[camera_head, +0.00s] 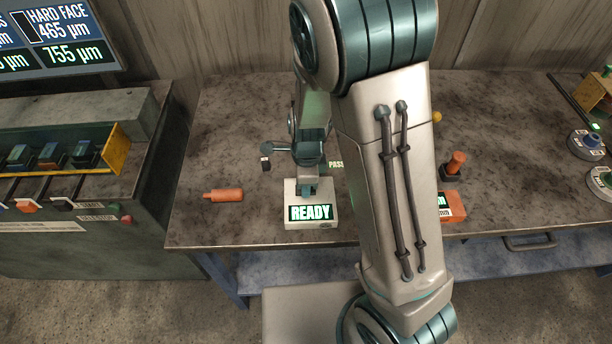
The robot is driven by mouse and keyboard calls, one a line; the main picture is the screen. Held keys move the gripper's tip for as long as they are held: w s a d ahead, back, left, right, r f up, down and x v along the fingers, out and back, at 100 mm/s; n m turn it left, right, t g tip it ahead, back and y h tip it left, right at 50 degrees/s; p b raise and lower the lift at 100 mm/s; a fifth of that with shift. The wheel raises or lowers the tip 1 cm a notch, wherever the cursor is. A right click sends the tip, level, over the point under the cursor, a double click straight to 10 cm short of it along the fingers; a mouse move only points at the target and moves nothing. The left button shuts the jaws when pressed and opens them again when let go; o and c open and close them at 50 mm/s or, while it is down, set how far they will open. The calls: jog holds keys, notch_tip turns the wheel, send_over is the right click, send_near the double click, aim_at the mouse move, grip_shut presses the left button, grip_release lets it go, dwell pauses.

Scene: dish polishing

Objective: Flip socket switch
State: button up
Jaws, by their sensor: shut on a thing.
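A small pale box (290,218) with a lit display reading READY stands near the front edge of the workbench. My gripper (308,190) reaches down from behind to the top of this box. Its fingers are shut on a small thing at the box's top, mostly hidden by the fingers. I cannot make out that thing's shape, or tell a socket switch apart there. My arm covers the middle of the bench and part of the lit PASS label (336,164).
An orange-handled tool (223,195) lies left of the box. A red-orange box (455,206) and an orange knob on a dark base (455,163) stand right of my arm. The bench's left back is clear.

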jog(key=shift+c, duration=0.2)
jog(key=o, duration=1)
notch_tip(320, 180, up, 14)
jog(key=shift+d, duration=0.2)
jog(key=shift+f, duration=0.1)
